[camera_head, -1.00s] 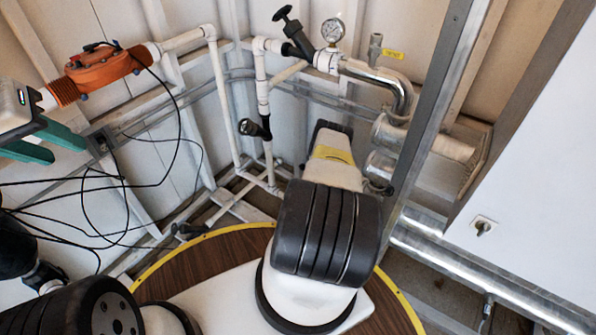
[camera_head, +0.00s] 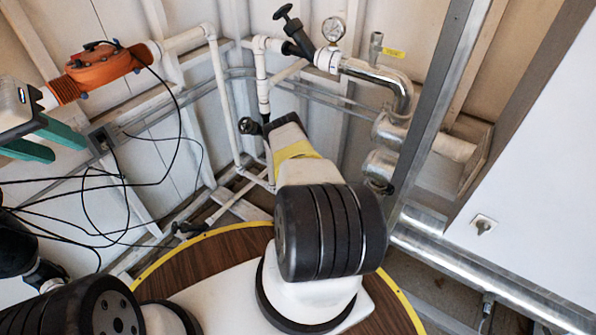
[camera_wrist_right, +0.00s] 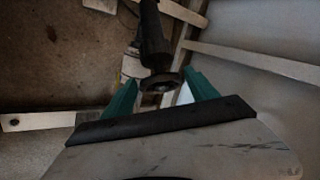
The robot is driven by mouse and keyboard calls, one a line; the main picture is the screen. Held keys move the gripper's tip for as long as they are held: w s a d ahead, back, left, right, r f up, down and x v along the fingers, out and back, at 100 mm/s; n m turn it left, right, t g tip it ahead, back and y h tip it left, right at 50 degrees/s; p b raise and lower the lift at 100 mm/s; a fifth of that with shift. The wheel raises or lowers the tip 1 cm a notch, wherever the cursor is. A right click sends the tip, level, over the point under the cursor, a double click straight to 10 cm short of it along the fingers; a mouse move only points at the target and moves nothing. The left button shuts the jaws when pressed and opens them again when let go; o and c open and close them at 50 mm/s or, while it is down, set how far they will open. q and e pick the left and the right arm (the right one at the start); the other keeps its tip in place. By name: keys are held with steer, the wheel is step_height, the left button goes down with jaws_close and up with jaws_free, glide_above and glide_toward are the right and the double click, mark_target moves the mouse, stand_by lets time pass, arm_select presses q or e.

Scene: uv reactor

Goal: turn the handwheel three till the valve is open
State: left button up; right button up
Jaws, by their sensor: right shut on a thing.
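A small black handwheel (camera_head: 250,126) sits on the white pipework in the corner, at the middle of the head view. I take it as handwheel three; no label is readable. My right arm reaches up to it, and its gripper fingers are hidden in the head view. In the right wrist view, my right gripper (camera_wrist_right: 162,80) has its green fingers on either side of the dark wheel (camera_wrist_right: 160,83), shut on it. A black valve body (camera_wrist_right: 153,40) extends beyond the wheel. My left gripper (camera_head: 68,149) is open and empty at the left.
Another black handwheel (camera_head: 283,12) stands higher, beside a pressure gauge (camera_head: 333,29). An orange unit (camera_head: 103,66) and loose black cables (camera_head: 180,150) are at the left. A grey metal post (camera_head: 432,120) stands right of my right arm. A low black valve (camera_head: 188,229) is near the floor.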

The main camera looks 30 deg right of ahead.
steer(key=n+t, duration=0.1)
steer(key=s+n+t+h, duration=0.1)
steer(key=n, duration=0.1)
steer(key=f+n+t, duration=0.1)
steer(key=shift+s+a+t+h, duration=0.1)
steer(key=shift+s+t+h, duration=0.05)
steer(key=shift+t+h, duration=0.2)
steer(key=n+t, duration=0.2)
steer(key=n, duration=0.1)
steer(key=n+t, duration=0.1)
steer(key=n, duration=0.1)
steer(key=shift+s+f+t, duration=0.3)
steer(key=shift+f+t, duration=0.05)
steer(key=shift+n, duration=0.3)
steer(key=o, duration=1.3)
steer(key=shift+v, duration=3.85)
steer(key=shift+d, duration=0.2)
